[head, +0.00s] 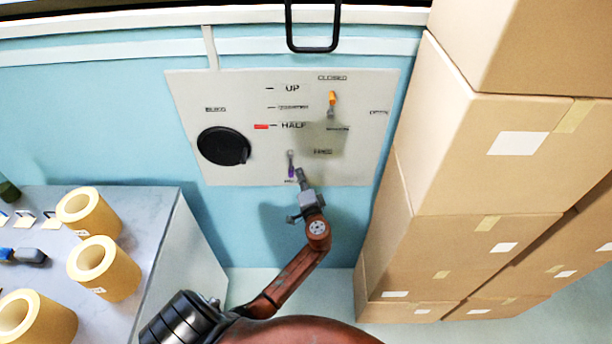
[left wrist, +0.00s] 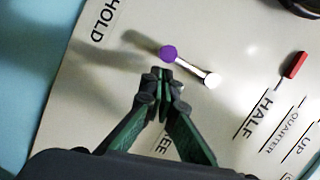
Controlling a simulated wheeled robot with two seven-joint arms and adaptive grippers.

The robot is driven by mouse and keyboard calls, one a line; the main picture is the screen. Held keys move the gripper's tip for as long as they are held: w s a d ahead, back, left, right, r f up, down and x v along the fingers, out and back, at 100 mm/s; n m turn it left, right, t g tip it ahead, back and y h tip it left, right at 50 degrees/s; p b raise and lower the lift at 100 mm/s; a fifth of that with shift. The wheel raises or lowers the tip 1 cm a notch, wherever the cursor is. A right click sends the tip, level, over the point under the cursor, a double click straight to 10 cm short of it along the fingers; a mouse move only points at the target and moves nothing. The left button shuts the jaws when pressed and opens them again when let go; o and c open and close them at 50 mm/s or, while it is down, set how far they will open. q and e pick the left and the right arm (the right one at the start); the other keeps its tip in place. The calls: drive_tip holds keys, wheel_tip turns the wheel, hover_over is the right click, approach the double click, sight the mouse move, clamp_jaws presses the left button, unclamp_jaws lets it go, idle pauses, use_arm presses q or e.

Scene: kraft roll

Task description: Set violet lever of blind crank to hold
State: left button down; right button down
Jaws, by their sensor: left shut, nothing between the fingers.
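The violet lever (head: 291,168) is on the pale crank panel (head: 235,95), low in the middle. In the left wrist view its violet knob (left wrist: 168,53) sits at the end of a short rod from a white pivot (left wrist: 212,80). The rod points from the pivot toward the HOLD label (left wrist: 104,20), with the partly covered FREE label (left wrist: 160,146) off to another side. My left gripper (head: 299,172) is shut and empty, its tips (left wrist: 163,75) right beside the knob. I cannot tell whether they touch it. My right gripper is out of view.
A black round crank (head: 223,147) and an orange lever (head: 332,98) are on the panel. A red marker (head: 261,127) is at HALF. Stacked cardboard boxes (head: 470,150) stand close on the right. A table (head: 140,205) with kraft rolls (head: 105,268) is at left.

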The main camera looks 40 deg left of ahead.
use_arm(q)
drive_tip(key=shift+s+a+f+m, duration=0.1)
drive_tip(key=shift+s+a+m, duration=0.05)
drive_tip(key=shift+m, duration=0.25)
drive_tip(key=shift+a, duration=0.1)
drive_tip(key=d, duration=0.1)
drive_tip(key=w+d, duration=0.1)
drive_tip(key=w+d+b, duration=0.1)
drive_tip(key=shift+r, duration=0.3)
drive_tip(key=v, duration=1)
drive_tip(key=shift+b, duration=0.4)
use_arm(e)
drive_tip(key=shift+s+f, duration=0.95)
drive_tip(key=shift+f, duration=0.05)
use_arm(q)
drive_tip(key=shift+w+d, duration=0.1)
